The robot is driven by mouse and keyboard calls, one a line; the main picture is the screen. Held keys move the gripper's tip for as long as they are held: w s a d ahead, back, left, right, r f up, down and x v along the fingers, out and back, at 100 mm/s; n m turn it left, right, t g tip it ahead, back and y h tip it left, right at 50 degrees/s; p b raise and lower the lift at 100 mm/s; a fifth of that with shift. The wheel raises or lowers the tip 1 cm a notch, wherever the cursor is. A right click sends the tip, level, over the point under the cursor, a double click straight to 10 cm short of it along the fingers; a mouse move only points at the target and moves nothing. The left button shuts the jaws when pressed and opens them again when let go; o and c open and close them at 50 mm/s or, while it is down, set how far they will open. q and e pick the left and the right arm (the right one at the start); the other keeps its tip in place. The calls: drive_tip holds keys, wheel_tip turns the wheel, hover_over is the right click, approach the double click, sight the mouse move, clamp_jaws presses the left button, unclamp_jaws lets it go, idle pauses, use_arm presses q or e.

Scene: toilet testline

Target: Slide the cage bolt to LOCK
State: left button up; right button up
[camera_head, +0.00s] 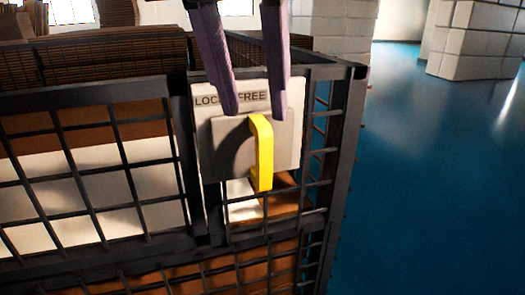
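The cage bolt has a yellow upright handle (262,155) in front of a grey plate (222,150) at the cage's top right corner. A pale label plate (251,90) behind it reads LOCK at left and FREE at right. The handle stands below the word FREE, to the right of LOCK. My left gripper (254,110) reaches in from the top with two dark purple fingers spread apart and nothing visible between the tips. Its tips are just above the handle's top, to either side of it; I cannot tell the gap in depth. My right gripper is not in view.
The dark metal cage (95,88) with brown and white boxes inside fills the left and bottom. Brown stacked material (90,60) lies along its top. Open blue floor (430,190) spreads to the right, with white block walls (478,40) behind.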

sight(261, 144)
use_arm(q)
drive_tip(key=x, duration=1)
drive_tip(key=shift+d, duration=0.1)
clamp_jaws()
